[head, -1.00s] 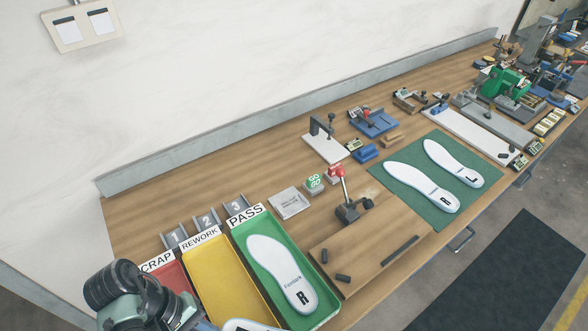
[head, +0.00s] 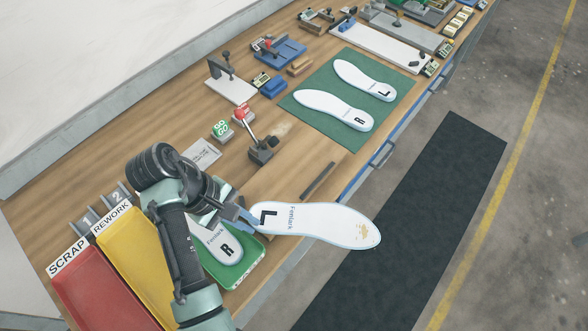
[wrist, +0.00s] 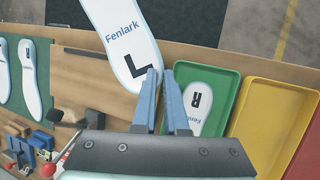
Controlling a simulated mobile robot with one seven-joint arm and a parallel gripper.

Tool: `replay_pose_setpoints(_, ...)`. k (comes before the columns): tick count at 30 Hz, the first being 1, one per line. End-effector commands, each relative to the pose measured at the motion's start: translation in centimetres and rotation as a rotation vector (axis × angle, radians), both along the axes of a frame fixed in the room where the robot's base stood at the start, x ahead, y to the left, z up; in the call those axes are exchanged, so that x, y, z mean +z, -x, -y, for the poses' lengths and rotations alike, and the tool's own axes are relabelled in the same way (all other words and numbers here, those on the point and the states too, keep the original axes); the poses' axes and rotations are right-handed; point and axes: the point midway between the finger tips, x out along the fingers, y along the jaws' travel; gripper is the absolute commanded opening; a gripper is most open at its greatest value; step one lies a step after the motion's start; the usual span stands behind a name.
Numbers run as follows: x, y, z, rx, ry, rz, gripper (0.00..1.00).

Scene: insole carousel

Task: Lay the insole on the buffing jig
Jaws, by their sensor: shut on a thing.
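My gripper (head: 246,213) is shut on the heel end of a white insole (head: 320,222) marked "L" and "Fenlark". The insole stretches right, above the bench's front edge, with a tan patch near its toe. In the wrist view the blue fingers (wrist: 168,105) are at its heel edge (wrist: 128,45). The buffing jig seems to be the wooden board (head: 285,185) with a dark strip (head: 319,181) and a red-knobbed clamp (head: 262,152). The held insole and my arm hide part of the board; no insole shows on its visible part.
A green tray (head: 252,262) holds an "R" insole. Yellow (head: 130,255) and red (head: 95,305) trays stand left. Two insoles, R (head: 335,110) and L (head: 365,80), lie on a green mat (head: 325,85). A GO block (head: 221,130) and other fixtures stand behind the board.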

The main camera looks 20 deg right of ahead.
Motion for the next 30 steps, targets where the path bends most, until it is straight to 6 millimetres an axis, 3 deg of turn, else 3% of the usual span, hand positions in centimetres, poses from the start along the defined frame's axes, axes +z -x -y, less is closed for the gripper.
replay_pose_setpoints(5,-0.5,0.2,-2.8,0.294,-0.013,-0.009,0.0)
replay_pose_setpoints(12,-2.0,2.8,-8.8,0.735,-0.032,-0.029,0.0)
replay_pose_setpoints(18,-2.7,4.7,-11.8,0.926,-0.038,-0.038,0.0)
replay_pose_setpoints(23,-2.7,4.3,-11.3,0.96,-0.038,-0.04,0.0)
replay_pose_setpoints(30,-2.5,0.6,-6.3,0.955,-0.036,-0.041,0.0)
